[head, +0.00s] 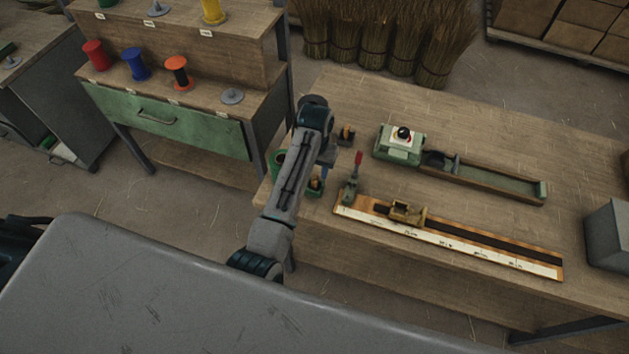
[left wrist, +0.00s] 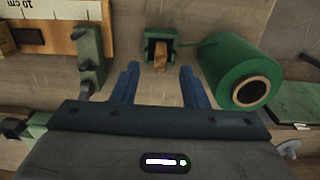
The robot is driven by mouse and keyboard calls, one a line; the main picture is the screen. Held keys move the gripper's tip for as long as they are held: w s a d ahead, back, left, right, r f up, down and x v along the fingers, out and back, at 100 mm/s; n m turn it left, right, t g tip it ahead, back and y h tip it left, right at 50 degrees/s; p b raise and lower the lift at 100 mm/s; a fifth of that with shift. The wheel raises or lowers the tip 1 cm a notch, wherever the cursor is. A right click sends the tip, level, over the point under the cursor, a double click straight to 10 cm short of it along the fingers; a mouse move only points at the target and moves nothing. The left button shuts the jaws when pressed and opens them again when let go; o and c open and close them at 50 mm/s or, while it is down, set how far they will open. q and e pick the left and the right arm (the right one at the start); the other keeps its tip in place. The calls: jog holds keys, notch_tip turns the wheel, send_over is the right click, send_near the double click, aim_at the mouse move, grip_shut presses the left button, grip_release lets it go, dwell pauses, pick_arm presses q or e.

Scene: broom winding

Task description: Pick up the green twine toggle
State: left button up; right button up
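The green twine toggle appears to be the small tan piece (left wrist: 160,56) seated in a small green holder (left wrist: 148,40) in the left wrist view. A thin green strand seems to run from it to the large green twine spool (left wrist: 228,66) on the right. In the head view the tan piece (head: 316,184) is small, beside my left arm. My left gripper (left wrist: 160,82) is open and empty; its blue fingers straddle the line to the toggle, without visible contact. In the head view the gripper (head: 325,168) is partly hidden by its arm. My right gripper is not in view.
A measuring board (head: 460,247) with a brass slide (head: 408,212) and a red-handled clamp (head: 353,178) lies right of the gripper. Behind it stands a green switch box (head: 400,148) with a long tray. A rack (head: 190,60) holds coloured spools at left. Bare bench shows between fixtures.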

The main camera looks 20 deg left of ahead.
aim_at(315, 177)
pick_arm(q)
jog(key=shift+f+p, duration=0.35)
jog(key=shift+p, duration=0.05)
notch_tip(315, 177, down, 4)
jog(key=shift+r+p, duration=0.25)
jog(key=shift+p, duration=0.5)
jog(key=shift+f, duration=0.45)
grip_shut()
